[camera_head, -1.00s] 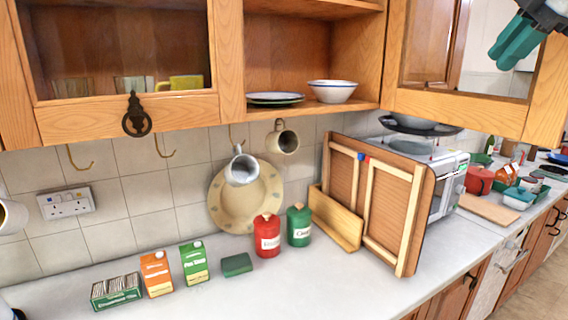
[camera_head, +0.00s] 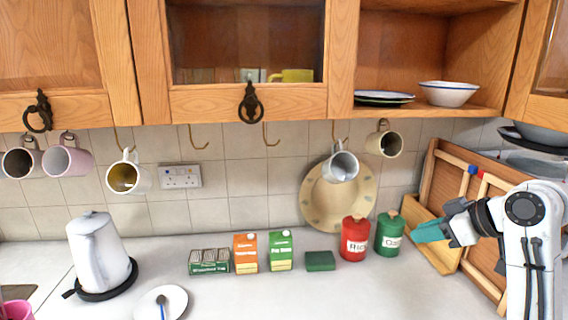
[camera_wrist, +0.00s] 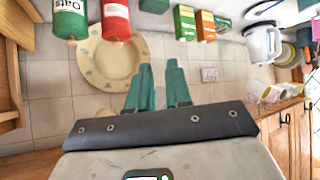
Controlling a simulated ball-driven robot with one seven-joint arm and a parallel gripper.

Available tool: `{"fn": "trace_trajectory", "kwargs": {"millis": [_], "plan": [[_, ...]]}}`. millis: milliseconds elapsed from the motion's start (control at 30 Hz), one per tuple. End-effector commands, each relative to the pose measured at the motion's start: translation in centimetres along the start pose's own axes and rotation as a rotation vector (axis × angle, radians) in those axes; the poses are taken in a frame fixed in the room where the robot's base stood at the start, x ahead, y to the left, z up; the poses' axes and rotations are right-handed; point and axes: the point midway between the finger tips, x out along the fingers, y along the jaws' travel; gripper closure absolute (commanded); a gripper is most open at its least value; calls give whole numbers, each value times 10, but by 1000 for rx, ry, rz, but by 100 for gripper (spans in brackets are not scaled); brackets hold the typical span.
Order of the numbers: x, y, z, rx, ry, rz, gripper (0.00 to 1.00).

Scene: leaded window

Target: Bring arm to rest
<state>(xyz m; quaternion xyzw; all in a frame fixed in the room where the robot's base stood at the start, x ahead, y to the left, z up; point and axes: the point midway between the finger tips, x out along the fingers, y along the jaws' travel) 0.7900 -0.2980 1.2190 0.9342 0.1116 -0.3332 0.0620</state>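My gripper (camera_head: 428,231) has teal fingers and is at the right of the head view, in front of the wooden board and right of the green canister. In the wrist view my gripper (camera_wrist: 159,76) shows its two teal fingers apart with a gap between them. Nothing is held in the gap; the tiled wall lies beyond it. My white arm rises at the right edge of the head view.
A red canister (camera_head: 354,240) and green canister (camera_head: 389,234) stand near my gripper. A wooden board (camera_head: 433,190) leans at right. Cartons, a white kettle (camera_head: 100,255) and a saucer (camera_head: 160,303) stand on the counter. Mugs hang under the wall cupboards (camera_head: 250,102).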

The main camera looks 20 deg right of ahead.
Motion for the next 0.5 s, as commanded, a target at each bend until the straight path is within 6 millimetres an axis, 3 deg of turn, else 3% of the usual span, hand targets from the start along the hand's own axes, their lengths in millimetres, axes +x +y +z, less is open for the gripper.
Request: {"fn": "trace_trajectory", "kwargs": {"millis": [33,200,333,500], "plan": [[28,-24,18,45,-21,-32,81],[89,-93,79,187,-122,-75,81],[119,-149,134,271,-231,-88,81],[132,-217,216,342,-405,-70,81]]}}
